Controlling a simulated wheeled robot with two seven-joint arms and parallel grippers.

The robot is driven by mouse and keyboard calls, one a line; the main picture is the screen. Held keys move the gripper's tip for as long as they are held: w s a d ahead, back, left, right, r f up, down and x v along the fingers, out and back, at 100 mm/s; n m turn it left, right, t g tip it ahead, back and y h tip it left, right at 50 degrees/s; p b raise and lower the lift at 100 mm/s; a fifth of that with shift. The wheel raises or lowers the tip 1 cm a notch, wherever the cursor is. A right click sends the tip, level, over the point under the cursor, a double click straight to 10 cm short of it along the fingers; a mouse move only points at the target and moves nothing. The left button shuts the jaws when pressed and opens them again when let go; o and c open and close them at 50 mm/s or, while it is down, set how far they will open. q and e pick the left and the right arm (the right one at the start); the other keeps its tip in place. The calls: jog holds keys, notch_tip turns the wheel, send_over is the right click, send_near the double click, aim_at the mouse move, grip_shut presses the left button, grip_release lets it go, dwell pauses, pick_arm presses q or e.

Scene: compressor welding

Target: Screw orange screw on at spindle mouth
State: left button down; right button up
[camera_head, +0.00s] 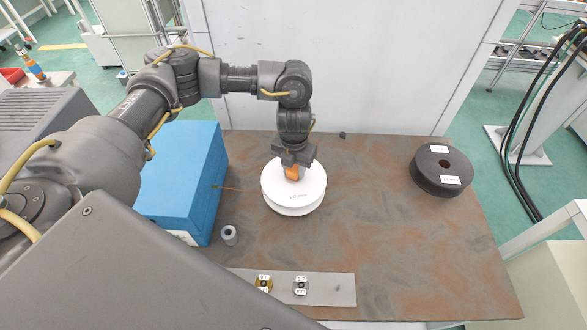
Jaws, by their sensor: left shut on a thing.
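My left gripper (293,165) points down over the white spool (294,201) in the middle of the table. It is shut on the orange screw (292,174), which sits at the middle of the spool's top, where the spindle mouth would be. The fingers and the screw hide the mouth itself, so I cannot tell how far the screw is in. My right gripper is not in view.
A blue box (186,178) stands left of the spool, with a thin wire (230,188) by it. A black spool (440,170) lies at the right. A small grey cylinder (229,235) and a grey plate (330,287) with small parts are in front. The table's right front is clear.

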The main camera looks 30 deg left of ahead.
aim_at(294, 168)
pick_arm(q)
jog(key=shift+f, duration=0.1)
jog(key=shift+m, duration=0.4)
jog(key=shift+s+m+b, duration=0.1)
jog(key=shift+m+b, duration=0.2)
jog(key=shift+m, duration=0.1)
jog(key=c, duration=0.9)
grip_release()
notch_tip(294, 168, up, 10)
jog(key=shift+f+b, duration=0.15)
jog(key=shift+b, duration=0.5)
jog(key=shift+r, duration=0.6)
